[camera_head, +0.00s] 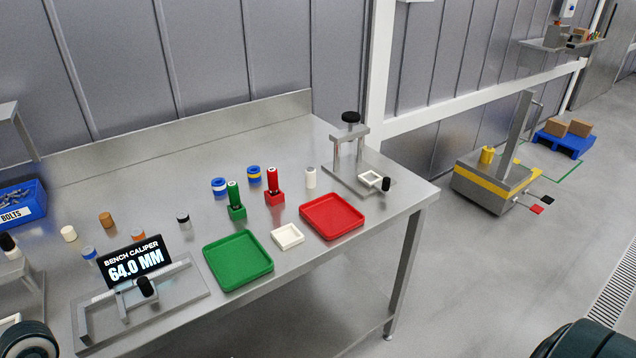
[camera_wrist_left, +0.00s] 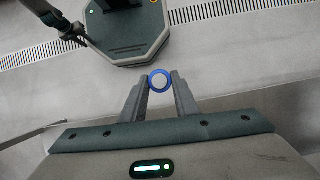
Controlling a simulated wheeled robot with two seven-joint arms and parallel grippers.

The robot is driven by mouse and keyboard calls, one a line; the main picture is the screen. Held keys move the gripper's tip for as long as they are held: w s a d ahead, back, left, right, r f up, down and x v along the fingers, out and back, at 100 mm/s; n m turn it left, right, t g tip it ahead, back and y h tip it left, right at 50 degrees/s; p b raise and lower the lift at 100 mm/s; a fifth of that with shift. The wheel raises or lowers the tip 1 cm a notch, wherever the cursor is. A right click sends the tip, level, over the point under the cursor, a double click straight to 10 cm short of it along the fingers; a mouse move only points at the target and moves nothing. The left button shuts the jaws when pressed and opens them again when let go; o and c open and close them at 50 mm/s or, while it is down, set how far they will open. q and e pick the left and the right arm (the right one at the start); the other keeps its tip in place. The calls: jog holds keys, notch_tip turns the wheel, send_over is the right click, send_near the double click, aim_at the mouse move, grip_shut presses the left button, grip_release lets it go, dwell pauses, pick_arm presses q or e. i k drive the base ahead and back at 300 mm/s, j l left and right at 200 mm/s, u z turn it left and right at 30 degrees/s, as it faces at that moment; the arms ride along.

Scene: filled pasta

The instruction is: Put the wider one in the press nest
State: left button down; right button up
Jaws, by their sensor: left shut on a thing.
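My left gripper (camera_wrist_left: 159,84) is shut on a round piece (camera_wrist_left: 159,80) with a blue rim and a pale grey middle, seen end-on between the fingertips in the left wrist view. The gripper and the held piece do not show in the head view. The press (camera_head: 350,148), with a black knob on top, stands at the bench's right end. A white square frame (camera_head: 361,180), which looks like its nest, lies on its base plate and looks empty. The bench caliper (camera_head: 140,300) reads 64.0 MM, and no piece is clearly visible in its jaws. My right gripper is out of view.
Blue-banded pieces (camera_head: 219,187) (camera_head: 254,176), a white piece (camera_head: 310,178) and several small cylinders stand on the bench. Green (camera_head: 236,284) and red (camera_head: 333,233) trays and a small white tray (camera_head: 287,246) lie along the front. Green (camera_head: 237,213) and red (camera_head: 275,199) blocks hold upright gauges.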

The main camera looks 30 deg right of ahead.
aim_at(371, 179)
jog(key=l, duration=0.5)
jog(key=i+l+z, duration=0.1)
jog(key=l, duration=0.35)
jog(key=l+z, duration=0.1)
jog(key=l, duration=0.4)
jog(key=i+l, duration=0.15)
jog(key=l, duration=0.3)
jog(key=i+l+z, duration=0.1)
jog(key=l, duration=0.4)
jog(key=i+l, duration=0.1)
jog(key=l, duration=0.35)
jog(key=i+l+z, duration=0.1)
jog(key=l, duration=0.35)
